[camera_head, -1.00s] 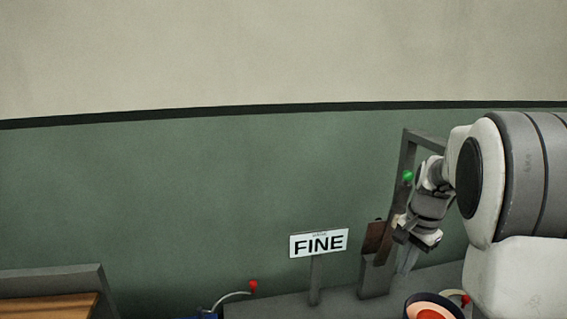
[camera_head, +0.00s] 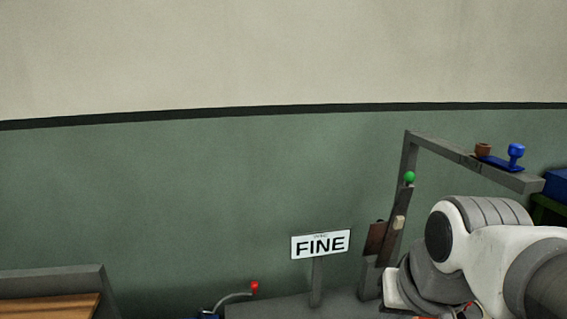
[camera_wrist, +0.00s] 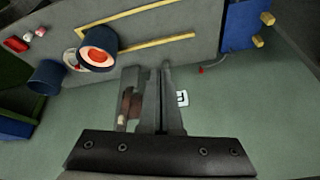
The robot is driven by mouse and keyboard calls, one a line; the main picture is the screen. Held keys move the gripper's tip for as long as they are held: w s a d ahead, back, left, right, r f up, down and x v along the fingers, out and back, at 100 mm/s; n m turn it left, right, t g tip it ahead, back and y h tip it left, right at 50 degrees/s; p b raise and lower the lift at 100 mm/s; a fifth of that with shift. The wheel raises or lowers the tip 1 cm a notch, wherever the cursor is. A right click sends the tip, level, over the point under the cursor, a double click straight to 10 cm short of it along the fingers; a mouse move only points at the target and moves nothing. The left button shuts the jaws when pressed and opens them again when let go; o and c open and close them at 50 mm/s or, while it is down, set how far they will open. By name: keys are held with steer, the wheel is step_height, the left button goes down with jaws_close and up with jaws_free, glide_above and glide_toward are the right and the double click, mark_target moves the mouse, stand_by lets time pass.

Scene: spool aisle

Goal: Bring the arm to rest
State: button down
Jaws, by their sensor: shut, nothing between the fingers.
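My arm (camera_head: 480,250) is folded low at the right of the head view, its links bent close together. My gripper's end is hidden there. In the wrist view my gripper (camera_wrist: 158,75) is shut, its two fingers side by side with nothing held. The fingers show against the grey bench and green wall, apart from the spools.
A grey frame (camera_head: 470,160) with a green knob (camera_head: 410,178) stands left of and behind my arm. A FINE sign (camera_head: 320,244) stands left of it. A spool (camera_wrist: 98,47) shows on the grey bench (camera_wrist: 160,42). The wall area at left is clear.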

steer(key=s+r+n+p, duration=0.1)
steer(key=s+r+p, duration=0.2)
steer(key=r+p, duration=0.8)
steer(key=shift+s+a+r+n+t+p, duration=0.25)
steer(key=shift+a+n+p, duration=0.2)
steer(key=shift+p, duration=0.3)
steer(key=shift+d, duration=0.1)
